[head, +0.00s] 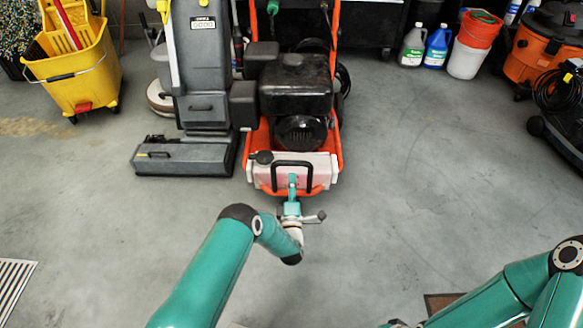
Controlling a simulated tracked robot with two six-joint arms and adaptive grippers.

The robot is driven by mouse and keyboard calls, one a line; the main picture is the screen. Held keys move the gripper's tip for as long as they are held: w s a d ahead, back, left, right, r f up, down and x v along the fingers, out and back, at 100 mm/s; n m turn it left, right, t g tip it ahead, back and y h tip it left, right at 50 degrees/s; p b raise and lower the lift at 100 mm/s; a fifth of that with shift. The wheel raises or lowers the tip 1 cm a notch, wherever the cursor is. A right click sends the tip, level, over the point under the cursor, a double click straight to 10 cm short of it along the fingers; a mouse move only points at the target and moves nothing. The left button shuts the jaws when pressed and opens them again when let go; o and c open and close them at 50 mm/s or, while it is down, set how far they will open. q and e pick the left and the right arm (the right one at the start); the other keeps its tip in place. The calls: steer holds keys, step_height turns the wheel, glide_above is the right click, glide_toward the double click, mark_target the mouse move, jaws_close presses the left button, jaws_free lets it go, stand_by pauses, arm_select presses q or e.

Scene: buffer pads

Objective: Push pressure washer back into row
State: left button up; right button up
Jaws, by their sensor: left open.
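The pressure washer (295,88) has an orange frame and a black engine. It stands upright on the floor at top centre, its front end towards me. A pale box-shaped part with a black handle (292,165) is at its front, above the orange front bar. My left gripper (292,184) is open in front of that part, at the handle. Whether it touches is too small to tell.
A grey floor machine (186,155) stands close on the washer's left. A yellow mop bucket (78,75) is further left. Bottles (437,46), a white bucket (466,58) and an orange vacuum (545,45) stand at the back right. The floor right of the washer is clear.

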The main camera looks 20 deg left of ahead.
mark_target(293, 164)
arm_select(q)
steer(key=shift+b+x, duration=1.5)
steer(key=shift+x, duration=2.45)
jaws_close()
